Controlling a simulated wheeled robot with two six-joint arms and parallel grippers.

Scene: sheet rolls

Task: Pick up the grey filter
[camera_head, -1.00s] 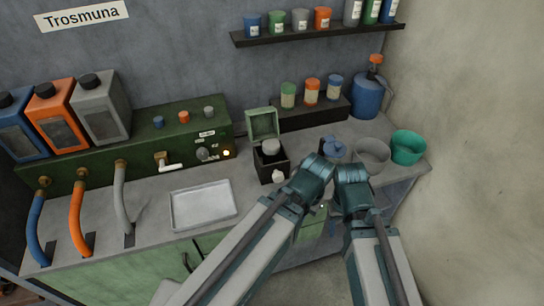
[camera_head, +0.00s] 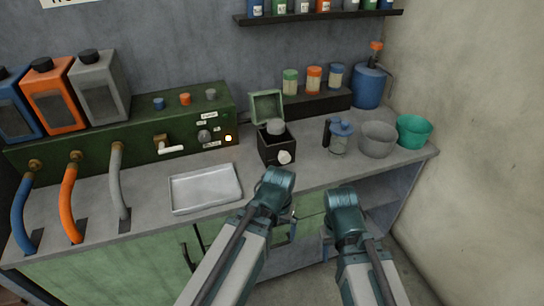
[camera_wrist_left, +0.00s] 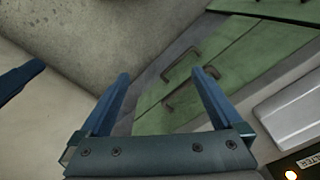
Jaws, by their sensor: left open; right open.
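A grey-capped piece (camera_head: 276,127), likely the grey filter, sits in a small black box (camera_head: 270,150) with its green lid raised, on the counter in the head view. Its lower part is hidden inside the box. My left gripper (camera_head: 288,218) is below and in front of the box, mostly hidden by its wrist; the left wrist view shows its two fingers (camera_wrist_left: 161,75) apart with nothing between them. My right gripper (camera_head: 328,238) is lower right, in front of the counter edge, mostly hidden by its wrist; no held object shows.
A metal tray (camera_head: 205,190) lies left. Green-, orange- and blue-capped jars (camera_head: 313,80) stand behind. Bare counter separates tray and box.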

